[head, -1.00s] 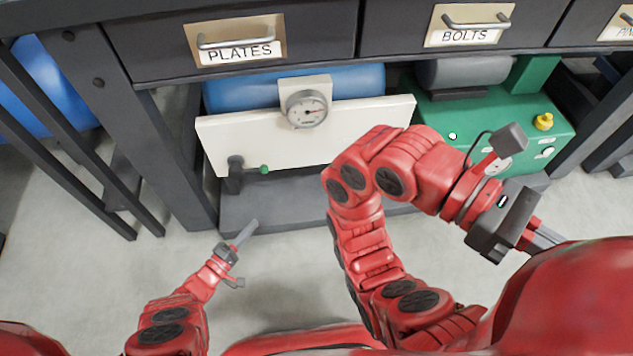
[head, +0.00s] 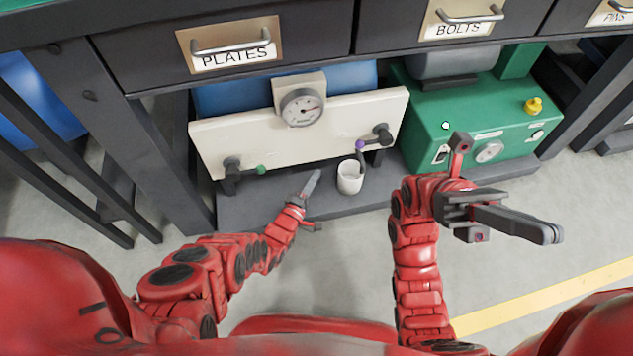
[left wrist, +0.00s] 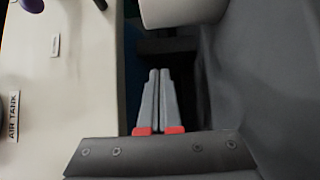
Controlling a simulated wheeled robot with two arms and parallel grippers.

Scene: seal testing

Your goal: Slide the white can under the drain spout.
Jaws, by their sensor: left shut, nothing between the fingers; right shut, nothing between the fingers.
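The white can (head: 350,178) stands upright on the dark grey base shelf, in front of the cream panel. It is just below the purple knob (head: 360,145) of the right tap (head: 382,133). A second tap (head: 231,166) with a green knob (head: 261,169) is at the panel's left. I cannot tell which tap is the drain spout. My left gripper (head: 316,176) is shut and empty, left of the can and apart from it. In the left wrist view, its shut fingers (left wrist: 159,74) point toward the can's side (left wrist: 182,10). My right gripper (head: 551,235) is shut and empty, far right.
The cream panel (head: 300,140) carries a round gauge (head: 302,107). The dark base shelf (head: 265,205) is clear to the left of my left gripper. A green machine (head: 480,115) stands at the right. Drawers (head: 390,35) overhang above. Open floor lies in front.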

